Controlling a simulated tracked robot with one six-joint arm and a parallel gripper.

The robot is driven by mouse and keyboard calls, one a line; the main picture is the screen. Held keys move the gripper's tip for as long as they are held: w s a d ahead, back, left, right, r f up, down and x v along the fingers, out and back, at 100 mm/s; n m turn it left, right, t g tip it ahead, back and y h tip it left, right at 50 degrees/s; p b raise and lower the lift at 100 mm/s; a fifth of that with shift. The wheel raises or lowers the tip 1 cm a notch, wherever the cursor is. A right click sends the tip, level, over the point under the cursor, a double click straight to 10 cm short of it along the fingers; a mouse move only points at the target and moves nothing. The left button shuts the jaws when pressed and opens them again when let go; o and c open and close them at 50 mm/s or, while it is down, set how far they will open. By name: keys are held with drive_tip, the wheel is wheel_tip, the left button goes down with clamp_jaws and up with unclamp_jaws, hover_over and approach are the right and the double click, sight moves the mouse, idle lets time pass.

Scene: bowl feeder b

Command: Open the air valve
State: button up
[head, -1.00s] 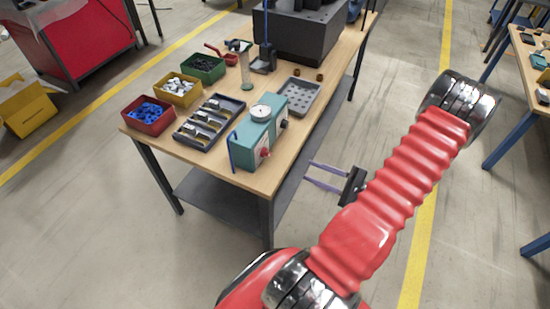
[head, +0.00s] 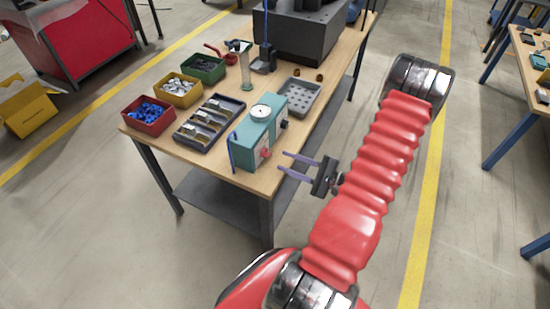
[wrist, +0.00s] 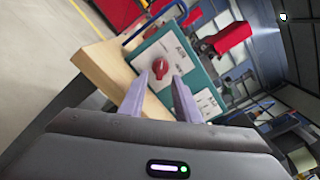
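The teal box (head: 262,130) with a round gauge (head: 261,112) on top stands near the front edge of the table. A red knob (head: 265,152), which looks like the air valve, is on its pale front panel; the knob also shows in the wrist view (wrist: 161,69). My gripper (head: 283,161) is open and empty, to the right of the box and apart from the knob. In the wrist view its two pale purple fingers (wrist: 160,92) point toward the panel, with the knob ahead of and between the tips. The panel lettering is too blurred to read fully.
A dark tray of parts (head: 210,121) lies left of the box. Red (head: 149,116), yellow (head: 178,90) and green (head: 204,67) bins stand beyond it. A grey perforated tray (head: 298,97) lies behind the box. Open floor is right of the table.

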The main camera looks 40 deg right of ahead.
sight(270, 156)
drive_tip(key=shift+x, duration=2.45)
drive_tip(key=shift+c, duration=0.2)
